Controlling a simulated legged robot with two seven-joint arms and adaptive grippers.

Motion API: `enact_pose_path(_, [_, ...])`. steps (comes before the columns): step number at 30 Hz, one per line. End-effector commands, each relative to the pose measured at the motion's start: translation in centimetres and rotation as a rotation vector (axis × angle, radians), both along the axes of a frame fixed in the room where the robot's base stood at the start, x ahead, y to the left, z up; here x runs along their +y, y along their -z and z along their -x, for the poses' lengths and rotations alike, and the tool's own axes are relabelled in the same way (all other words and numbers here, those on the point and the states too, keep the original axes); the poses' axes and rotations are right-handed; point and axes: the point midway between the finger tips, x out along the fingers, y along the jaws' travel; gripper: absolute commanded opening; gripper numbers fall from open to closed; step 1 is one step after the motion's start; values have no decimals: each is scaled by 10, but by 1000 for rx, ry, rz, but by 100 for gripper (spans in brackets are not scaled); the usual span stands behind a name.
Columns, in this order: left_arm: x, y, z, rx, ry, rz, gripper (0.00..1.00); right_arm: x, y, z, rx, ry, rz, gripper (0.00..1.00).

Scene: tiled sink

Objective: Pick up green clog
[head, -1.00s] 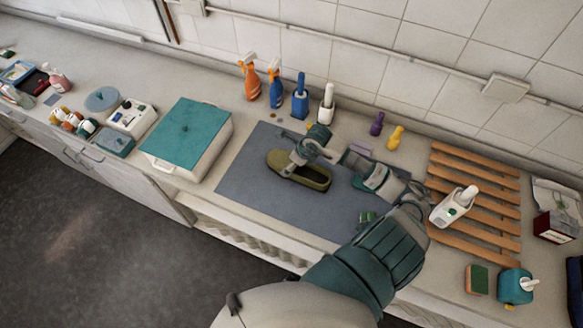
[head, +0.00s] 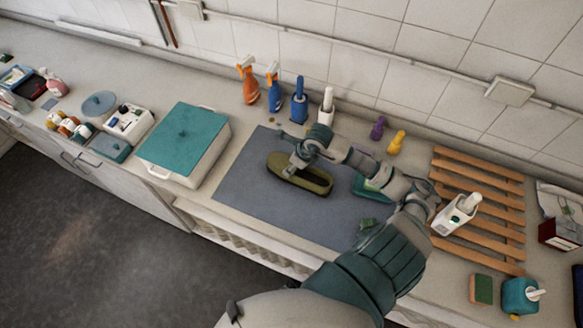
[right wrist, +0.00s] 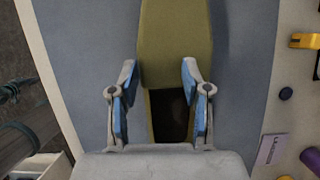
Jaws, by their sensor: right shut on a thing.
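The olive-green clog (head: 316,183) lies on the grey mat (head: 245,190) in the head view, its closed toe pointing left. My right gripper (head: 294,160) is over the clog from above and shut on it. In the right wrist view, the clog (right wrist: 177,45) runs between the two blue-padded fingers of my right gripper (right wrist: 158,72), with its dark opening nearer the palm. The clog appears to be still resting on the mat. My left gripper is not in view.
A white box with a teal lid (head: 184,137) stands left of the mat. Spray bottles (head: 274,86) and brushes line the wall behind. A green object (head: 368,188) lies partly hidden under my right arm. A wooden slatted rack (head: 480,205) with a white container is at right.

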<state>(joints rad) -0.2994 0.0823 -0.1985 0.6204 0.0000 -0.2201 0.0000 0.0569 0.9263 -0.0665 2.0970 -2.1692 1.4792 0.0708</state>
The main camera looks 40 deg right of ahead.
Motion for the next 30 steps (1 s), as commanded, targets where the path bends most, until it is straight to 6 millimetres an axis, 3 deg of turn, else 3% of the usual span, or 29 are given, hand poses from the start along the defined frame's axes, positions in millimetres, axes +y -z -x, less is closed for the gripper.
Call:
enact_pose_path(1, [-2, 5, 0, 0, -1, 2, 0, 5, 8, 15, 20, -4, 7, 0])
enact_pose_path(11, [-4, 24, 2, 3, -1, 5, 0, 42, -1, 87, 12, -5, 7, 0])
enact_pose_path(15, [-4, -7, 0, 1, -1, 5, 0, 56, -16, 113, 14, -1, 4, 0])
enact_pose_path(21, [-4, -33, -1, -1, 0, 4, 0, 63, -17, 125, 9, 2, 4, 0])
enact_pose_path(30, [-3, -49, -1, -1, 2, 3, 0, 68, -14, 135, 6, 0, 7, 0])
